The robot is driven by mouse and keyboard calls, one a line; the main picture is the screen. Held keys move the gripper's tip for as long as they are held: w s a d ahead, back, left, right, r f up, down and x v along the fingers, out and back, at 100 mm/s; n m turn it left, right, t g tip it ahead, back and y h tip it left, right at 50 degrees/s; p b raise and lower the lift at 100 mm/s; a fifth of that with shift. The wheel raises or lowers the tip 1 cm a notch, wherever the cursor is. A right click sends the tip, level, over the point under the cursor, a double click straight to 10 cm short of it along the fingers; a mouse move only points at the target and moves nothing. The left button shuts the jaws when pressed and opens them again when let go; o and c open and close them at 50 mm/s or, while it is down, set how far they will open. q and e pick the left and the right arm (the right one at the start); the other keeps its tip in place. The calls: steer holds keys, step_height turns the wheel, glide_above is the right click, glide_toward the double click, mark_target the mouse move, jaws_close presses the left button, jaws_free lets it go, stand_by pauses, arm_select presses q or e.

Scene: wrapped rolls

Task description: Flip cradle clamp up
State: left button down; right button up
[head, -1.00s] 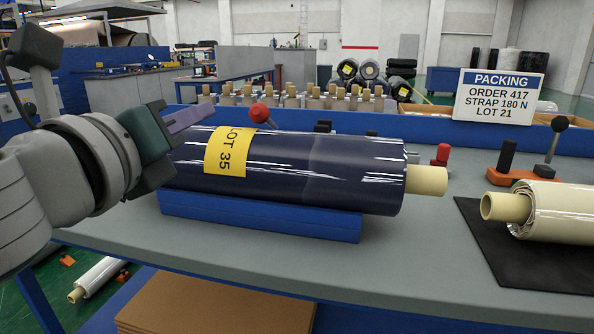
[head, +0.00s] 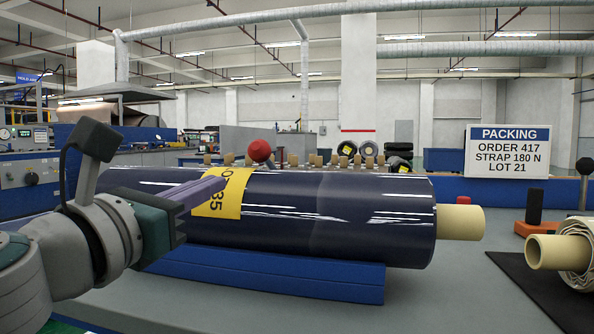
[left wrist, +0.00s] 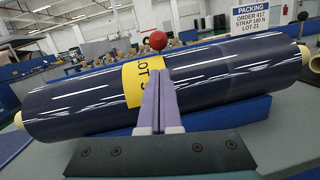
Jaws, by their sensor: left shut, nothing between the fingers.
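A dark blue wrapped roll (head: 330,215) with a yellow label (head: 226,193) lies on a blue cradle (head: 280,274). A red ball knob (head: 259,151), probably the clamp handle's end, shows above the roll's far side; the rest of that part is hidden behind the roll. The knob also shows in the left wrist view (left wrist: 157,41). My left gripper (head: 222,184) is shut and empty, its purple fingers in front of the label, below and left of the knob. In the left wrist view its fingertips (left wrist: 158,76) overlap the label. I cannot tell whether they touch the roll. My right gripper is not in view.
A cream roll (head: 565,250) lies on a black mat (head: 535,290) at the right, near an orange-based device (head: 535,228). A packing sign (head: 507,150) stands at the back right. Bare grey table (head: 440,305) shows at the front right.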

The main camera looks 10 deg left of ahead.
mark_target(245, 181)
arm_select(q)
steer(key=w, duration=0.3)
steer(key=w+d+r+b, duration=0.1)
steer(key=w, duration=0.5)
steer(key=shift+w+d+r+b, duration=0.2)
steer(key=shift+w+b, duration=0.05)
steer(key=shift+b, duration=0.1)
